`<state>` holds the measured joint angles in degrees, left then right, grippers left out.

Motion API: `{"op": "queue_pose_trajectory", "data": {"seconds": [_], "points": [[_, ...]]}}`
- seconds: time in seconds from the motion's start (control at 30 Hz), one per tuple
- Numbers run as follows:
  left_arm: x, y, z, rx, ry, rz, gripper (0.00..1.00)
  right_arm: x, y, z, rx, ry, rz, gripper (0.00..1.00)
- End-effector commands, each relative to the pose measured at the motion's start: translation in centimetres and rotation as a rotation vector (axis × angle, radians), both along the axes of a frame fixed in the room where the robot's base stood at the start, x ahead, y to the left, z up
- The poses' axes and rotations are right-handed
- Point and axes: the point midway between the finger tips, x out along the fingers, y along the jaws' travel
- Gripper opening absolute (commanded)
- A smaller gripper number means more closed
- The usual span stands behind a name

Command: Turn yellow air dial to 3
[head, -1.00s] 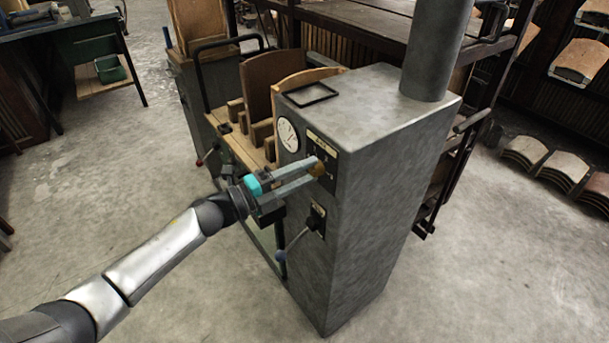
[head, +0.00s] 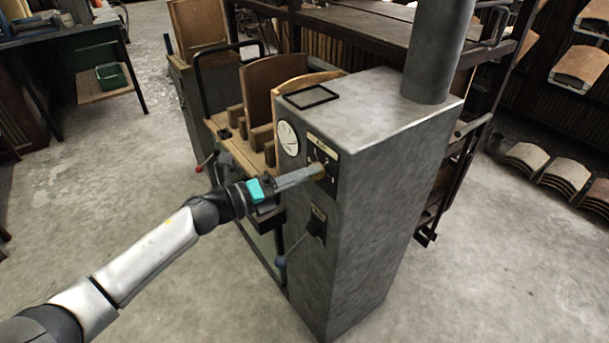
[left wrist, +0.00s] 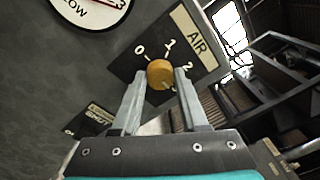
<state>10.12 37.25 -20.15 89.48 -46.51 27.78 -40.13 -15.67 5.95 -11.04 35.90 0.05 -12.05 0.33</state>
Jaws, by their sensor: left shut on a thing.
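The yellow air dial (left wrist: 160,73) sits on a black plate (left wrist: 172,52) labelled AIR, with 0, 1 and 2 readable around it. Another mark below the dial is partly hidden. In the head view the dial (head: 318,168) shows small at the fingertips, on the front of the grey cabinet. My left gripper (head: 314,172) reaches in from the left and is shut on the dial. In the left wrist view its two fingers (left wrist: 160,82) flank the dial, one on each side. I cannot clearly tell which number the dial points to. My right gripper is not in view.
A round white gauge (head: 288,138) is left of the dial. The grey cabinet (head: 375,200) carries a thick pipe (head: 438,50). Curved wooden boards (head: 270,82) stand behind. The floor in front is clear.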

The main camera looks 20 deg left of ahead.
Motion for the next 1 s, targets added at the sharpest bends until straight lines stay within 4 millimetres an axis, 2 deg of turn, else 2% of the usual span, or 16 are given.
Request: {"op": "queue_pose_trajectory", "data": {"seconds": [0.4,0.43,0.67,1.0], "points": [[-0.02,-0.01,-0.01,0.009,-0.006,-0.001,0.00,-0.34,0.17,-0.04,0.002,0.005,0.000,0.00],[-0.02,-0.01,-0.01,0.009,-0.006,-0.001,0.47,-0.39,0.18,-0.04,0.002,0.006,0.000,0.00],[-0.01,0.00,-0.01,0.007,-0.004,0.000,0.72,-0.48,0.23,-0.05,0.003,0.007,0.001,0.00],[-0.24,0.25,-0.05,0.007,-0.003,0.000,0.73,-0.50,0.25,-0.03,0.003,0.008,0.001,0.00]]}}
